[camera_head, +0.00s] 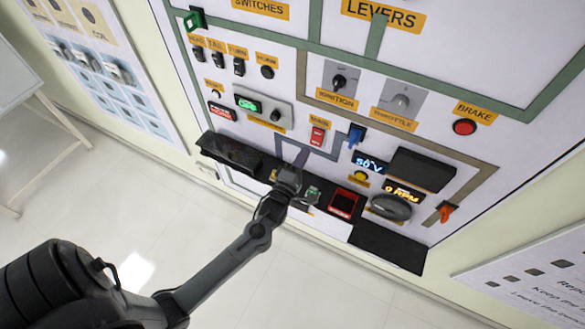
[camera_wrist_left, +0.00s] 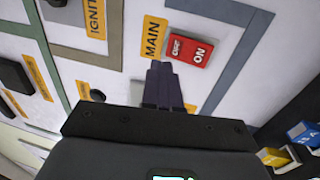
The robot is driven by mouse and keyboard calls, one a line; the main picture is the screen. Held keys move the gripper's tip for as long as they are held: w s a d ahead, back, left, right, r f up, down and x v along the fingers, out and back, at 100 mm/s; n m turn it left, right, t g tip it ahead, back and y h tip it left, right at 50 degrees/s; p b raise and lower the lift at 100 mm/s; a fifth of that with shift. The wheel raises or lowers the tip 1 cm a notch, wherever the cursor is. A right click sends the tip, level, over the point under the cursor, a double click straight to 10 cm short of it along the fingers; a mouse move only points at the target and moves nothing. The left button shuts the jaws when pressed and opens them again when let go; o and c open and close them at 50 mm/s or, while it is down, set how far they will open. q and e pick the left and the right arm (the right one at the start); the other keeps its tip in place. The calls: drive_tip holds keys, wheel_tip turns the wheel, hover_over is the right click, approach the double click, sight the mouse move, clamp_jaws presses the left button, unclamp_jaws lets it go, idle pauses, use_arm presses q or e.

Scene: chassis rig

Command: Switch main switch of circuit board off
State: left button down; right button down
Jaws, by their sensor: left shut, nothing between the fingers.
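The main switch is a red rocker (camera_head: 317,136) on the white panel, under a yellow MAIN label (camera_head: 319,123). In the left wrist view the same switch (camera_wrist_left: 188,49) shows the words OFF and ON, beside its MAIN label (camera_wrist_left: 153,37). I cannot tell for sure which side is pressed in. My left gripper (camera_head: 301,157) is shut and empty, pointing at the panel just below the switch. In the left wrist view its dark fingertips (camera_wrist_left: 161,72) are close to the OFF end; I cannot tell whether they touch. My right gripper is not in view.
A blue switch (camera_head: 356,134) is right of the main switch, and a green-lit box (camera_head: 249,104) is to its left. A black ledge (camera_head: 262,169) with several parts runs below. The ignition knob (camera_head: 339,82) and throttle knob (camera_head: 401,100) are above.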

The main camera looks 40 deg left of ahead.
use_arm(q)
drive_tip(key=s+d+r, duration=0.1)
drive_tip(key=s, duration=0.4)
drive_tip(key=shift+s+d+b, duration=0.35)
drive_tip(key=shift+b, duration=0.05)
drive_tip(key=shift+r, duration=0.1)
drive_tip(key=s+d+r+m+g+h+p, duration=0.6)
drive_tip(key=s+d+m+p, duration=0.2)
drive_tip(key=m+p, duration=0.1)
drive_tip(key=s+d+f+m+g, duration=0.1)
drive_tip(key=s+m+g, duration=0.3)
drive_tip(key=s+m, duration=0.2)
drive_tip(key=s+d+f+m+g, duration=0.1)
drive_tip(key=s+d+m+g, duration=0.1)
drive_tip(key=s+m+g, duration=0.3)
drive_tip(key=s+m+p, duration=0.1)
drive_tip(key=s+m, duration=0.1)
drive_tip(key=m, duration=0.1)
drive_tip(key=shift+s+f+g, duration=0.2)
drive_tip(key=shift+f+g, duration=0.05)
drive_tip(key=shift+g, duration=0.05)
